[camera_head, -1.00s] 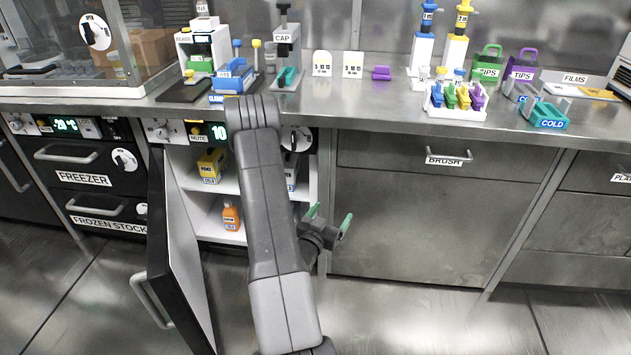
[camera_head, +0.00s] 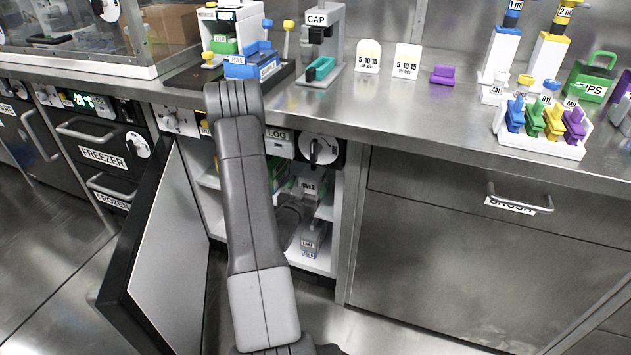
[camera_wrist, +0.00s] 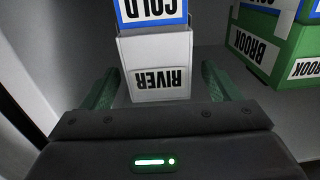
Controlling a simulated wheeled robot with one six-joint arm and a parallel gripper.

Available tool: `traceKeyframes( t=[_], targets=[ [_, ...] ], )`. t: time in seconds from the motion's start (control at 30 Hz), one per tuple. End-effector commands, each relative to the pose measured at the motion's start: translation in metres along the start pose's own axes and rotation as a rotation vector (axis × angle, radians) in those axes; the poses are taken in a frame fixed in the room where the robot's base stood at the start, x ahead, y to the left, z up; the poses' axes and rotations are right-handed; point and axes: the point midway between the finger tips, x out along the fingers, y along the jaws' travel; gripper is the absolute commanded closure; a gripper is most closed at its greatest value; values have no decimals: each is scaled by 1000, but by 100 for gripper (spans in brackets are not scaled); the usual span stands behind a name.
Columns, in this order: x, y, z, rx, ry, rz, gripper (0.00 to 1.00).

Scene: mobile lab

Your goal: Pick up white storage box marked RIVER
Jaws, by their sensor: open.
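The white storage box marked RIVER (camera_wrist: 156,62) stands in front of my gripper in the wrist view, its label upside down there. A blue-bordered COLD label shows on it above the RIVER label. My gripper (camera_wrist: 160,82) is open, with one green finger on each side of the box's near part. I cannot tell whether either finger touches it. In the head view the RIVER box (camera_head: 309,187) is on the upper shelf of the open cabinet, partly hidden by my arm.
A green box marked BROOK (camera_wrist: 275,45) stands close to the right in the wrist view. Another box (camera_head: 311,240) is on the lower shelf. The open cabinet door (camera_head: 165,255) stands to the left of my arm. The counter (camera_head: 420,120) juts out above.

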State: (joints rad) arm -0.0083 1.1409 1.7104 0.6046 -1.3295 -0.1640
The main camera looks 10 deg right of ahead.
Motion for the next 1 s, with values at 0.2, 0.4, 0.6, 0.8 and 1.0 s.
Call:
traceKeyframes(
  t=[0.2,0.4,0.6,0.8,1.0],
  targets=[
    [29,1,3,3,4,3,17],
    [50,0,0,1,2,0,17],
    [52,0,0,0,1,0,17],
    [51,0,0,0,0,0,49],
    [51,0,-1,1,2,0,75]
  ],
)
